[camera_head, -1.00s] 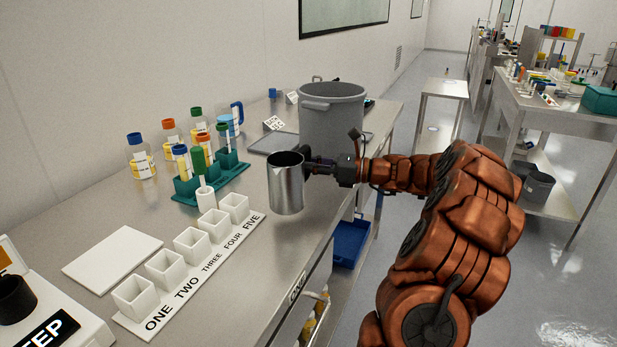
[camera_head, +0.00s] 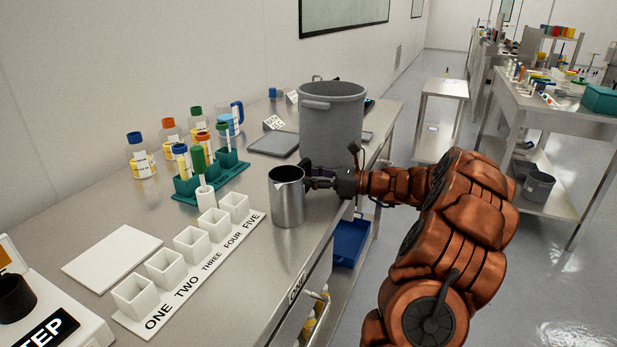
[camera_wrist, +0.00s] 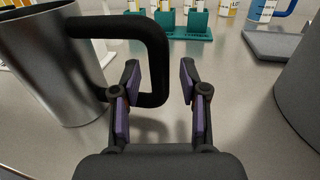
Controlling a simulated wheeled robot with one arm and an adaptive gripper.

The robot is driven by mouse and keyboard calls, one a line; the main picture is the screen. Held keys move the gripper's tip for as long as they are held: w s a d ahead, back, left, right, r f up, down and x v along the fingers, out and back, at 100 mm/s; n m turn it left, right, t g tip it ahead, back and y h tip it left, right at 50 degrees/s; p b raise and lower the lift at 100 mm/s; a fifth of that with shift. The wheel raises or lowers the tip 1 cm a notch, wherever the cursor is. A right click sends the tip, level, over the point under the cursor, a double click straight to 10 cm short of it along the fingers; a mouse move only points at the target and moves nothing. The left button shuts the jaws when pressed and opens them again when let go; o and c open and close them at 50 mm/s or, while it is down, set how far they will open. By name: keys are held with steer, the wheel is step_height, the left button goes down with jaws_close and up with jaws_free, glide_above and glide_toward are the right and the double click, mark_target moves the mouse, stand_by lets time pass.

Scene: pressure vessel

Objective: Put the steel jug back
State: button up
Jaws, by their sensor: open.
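The steel jug (camera_head: 287,200) stands upright on the steel bench near its front edge, right of the row of white cups. In the wrist view the jug (camera_wrist: 55,65) fills the left side, with its black handle (camera_wrist: 160,60) reaching in toward my gripper. My gripper (camera_head: 316,178) is at the jug's right side, low over the bench. In the wrist view my gripper (camera_wrist: 160,80) has its purple-padded fingers apart. The lower right part of the handle lies between or just ahead of the fingers, and nothing is clamped.
A large grey pot (camera_head: 333,125) stands close behind my gripper. A grey tray (camera_head: 272,144) lies left of the pot. Labelled white cups (camera_head: 192,243) and a teal tube rack (camera_head: 212,180) are to the left. A bare bench strip lies behind the jug.

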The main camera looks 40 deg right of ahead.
steer(key=shift+r, duration=0.1)
steer(key=v, duration=1.2)
stand_by(0.8)
